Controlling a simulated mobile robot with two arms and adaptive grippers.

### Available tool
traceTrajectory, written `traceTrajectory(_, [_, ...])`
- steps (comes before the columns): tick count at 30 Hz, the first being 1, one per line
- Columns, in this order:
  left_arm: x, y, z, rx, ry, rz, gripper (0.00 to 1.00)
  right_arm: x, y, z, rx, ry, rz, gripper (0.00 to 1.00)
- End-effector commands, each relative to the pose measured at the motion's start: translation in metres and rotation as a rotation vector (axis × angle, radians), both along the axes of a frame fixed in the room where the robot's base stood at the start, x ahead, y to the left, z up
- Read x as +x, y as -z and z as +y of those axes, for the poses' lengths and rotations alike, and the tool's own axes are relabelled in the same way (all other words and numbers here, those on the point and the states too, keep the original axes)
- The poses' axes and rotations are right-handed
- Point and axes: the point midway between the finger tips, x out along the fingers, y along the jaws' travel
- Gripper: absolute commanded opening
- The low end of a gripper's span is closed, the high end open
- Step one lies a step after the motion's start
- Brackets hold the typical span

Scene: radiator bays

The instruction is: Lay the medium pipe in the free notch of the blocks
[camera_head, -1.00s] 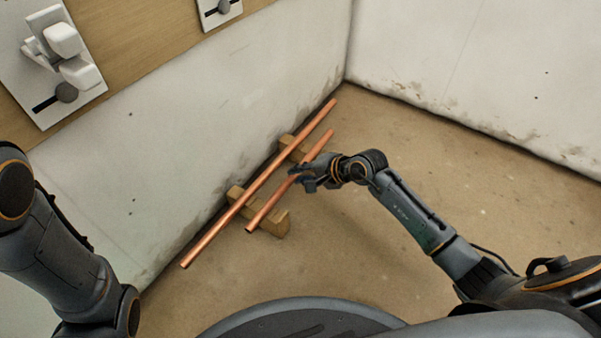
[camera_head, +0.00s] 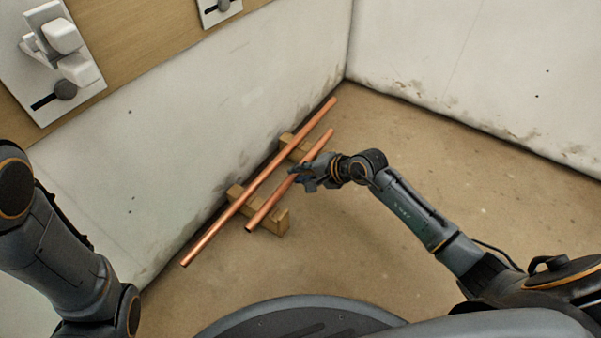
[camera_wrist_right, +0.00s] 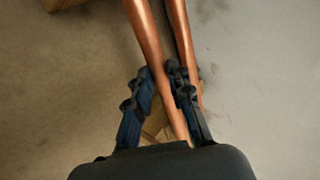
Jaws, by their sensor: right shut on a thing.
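The medium pipe (camera_head: 268,206) is the shorter copper pipe. It lies at a slant over the two wooden blocks, beside the longer copper pipe (camera_head: 235,208). The near block (camera_head: 277,222) and the far block (camera_head: 287,139) sit on the floor by the wall. My right gripper (camera_head: 303,176) is shut on the medium pipe near its middle. In the right wrist view the fingers (camera_wrist_right: 160,95) stand on either side of the medium pipe (camera_wrist_right: 150,45), with the long pipe (camera_wrist_right: 181,30) close alongside. I cannot tell whether the medium pipe is fully seated in the notches. My left gripper is not in view.
The white wall (camera_head: 170,150) runs close behind the long pipe. Another white wall (camera_head: 480,70) stands at the right. Wall fittings (camera_head: 60,60) hang at the upper left.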

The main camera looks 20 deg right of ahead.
Motion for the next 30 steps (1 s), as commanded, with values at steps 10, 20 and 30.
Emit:
traceTrajectory(10, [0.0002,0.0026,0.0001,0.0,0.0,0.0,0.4,0.0007,0.0036,-0.0001,0.0,0.0,-0.002,0.0])
traceTrajectory(20, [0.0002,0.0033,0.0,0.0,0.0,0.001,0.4,0.0006,0.0052,0.0001,0.0,0.0,-0.002,0.46])
traceTrajectory(30, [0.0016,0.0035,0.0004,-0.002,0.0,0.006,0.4,-0.0019,0.0048,-0.0017,-0.001,-0.001,0.0,0.46])
